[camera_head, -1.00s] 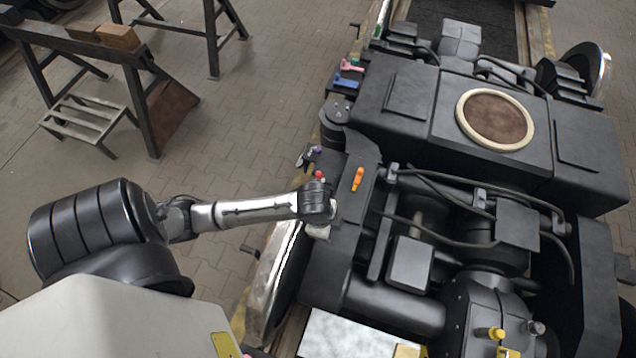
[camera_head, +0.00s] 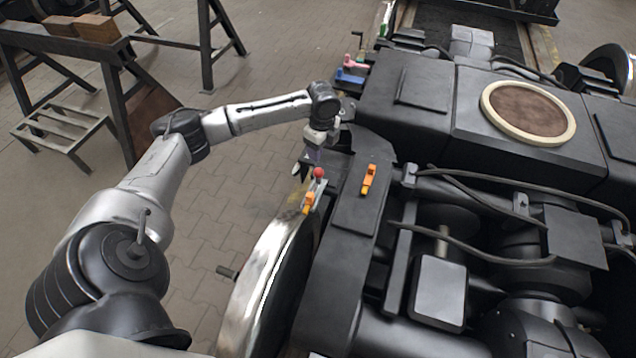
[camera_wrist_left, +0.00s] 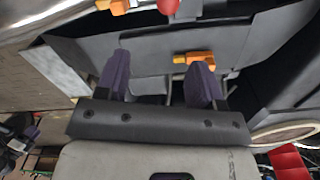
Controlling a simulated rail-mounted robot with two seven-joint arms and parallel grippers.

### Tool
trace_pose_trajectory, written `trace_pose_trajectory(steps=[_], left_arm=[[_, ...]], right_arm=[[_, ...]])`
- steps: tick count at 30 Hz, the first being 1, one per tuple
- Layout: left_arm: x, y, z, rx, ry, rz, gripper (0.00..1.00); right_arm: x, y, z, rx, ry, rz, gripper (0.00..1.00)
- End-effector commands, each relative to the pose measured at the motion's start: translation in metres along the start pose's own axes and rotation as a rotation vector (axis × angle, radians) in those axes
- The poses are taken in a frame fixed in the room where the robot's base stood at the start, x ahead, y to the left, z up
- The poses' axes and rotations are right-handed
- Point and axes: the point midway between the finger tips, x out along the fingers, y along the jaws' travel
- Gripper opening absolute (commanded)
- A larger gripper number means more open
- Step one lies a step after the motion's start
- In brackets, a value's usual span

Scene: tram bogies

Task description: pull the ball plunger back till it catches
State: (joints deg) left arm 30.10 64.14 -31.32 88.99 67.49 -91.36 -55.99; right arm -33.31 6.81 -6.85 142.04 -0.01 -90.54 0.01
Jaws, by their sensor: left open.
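The ball plunger has a red ball (camera_head: 319,172) and sits at the near side edge of the dark bogie frame. In the left wrist view the red ball (camera_wrist_left: 168,5) shows at the top edge, ahead of the jaws. My left gripper (camera_head: 316,148) hangs just beyond the ball in the head view, apart from it. In the wrist view its two purple fingers (camera_wrist_left: 160,65) are spread with nothing held between them. The plunger's body is partly hidden, and its catch cannot be made out. My right gripper is not in view.
An orange handle (camera_head: 369,180) lies on the frame right of the ball, and a smaller orange part (camera_head: 309,203) is just below it. Pink and blue levers (camera_head: 352,75) stand further back. A shiny wheel (camera_head: 262,285) is below.

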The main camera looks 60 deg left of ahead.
Motion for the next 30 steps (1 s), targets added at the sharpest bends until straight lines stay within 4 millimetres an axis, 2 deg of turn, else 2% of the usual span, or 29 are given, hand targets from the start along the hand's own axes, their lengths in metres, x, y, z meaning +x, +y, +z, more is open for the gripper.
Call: trace_pose_trajectory(steps=[1,6,10,21,30], left_arm=[[0.005,-0.004,0.007,-0.005,0.001,-0.002,0.62],[0.006,-0.009,0.018,-0.008,0.007,-0.002,0.62],[0.018,-0.009,0.019,-0.009,0.009,-0.001,0.62],[0.087,-0.009,0.018,-0.009,0.008,0.0,0.62],[0.126,-0.009,0.018,-0.009,0.008,-0.003,0.62]], right_arm=[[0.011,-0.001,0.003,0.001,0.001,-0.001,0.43],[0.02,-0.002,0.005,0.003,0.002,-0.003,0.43],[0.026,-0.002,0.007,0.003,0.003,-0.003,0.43],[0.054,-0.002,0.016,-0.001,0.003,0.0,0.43],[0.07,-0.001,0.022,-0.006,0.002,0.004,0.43]])
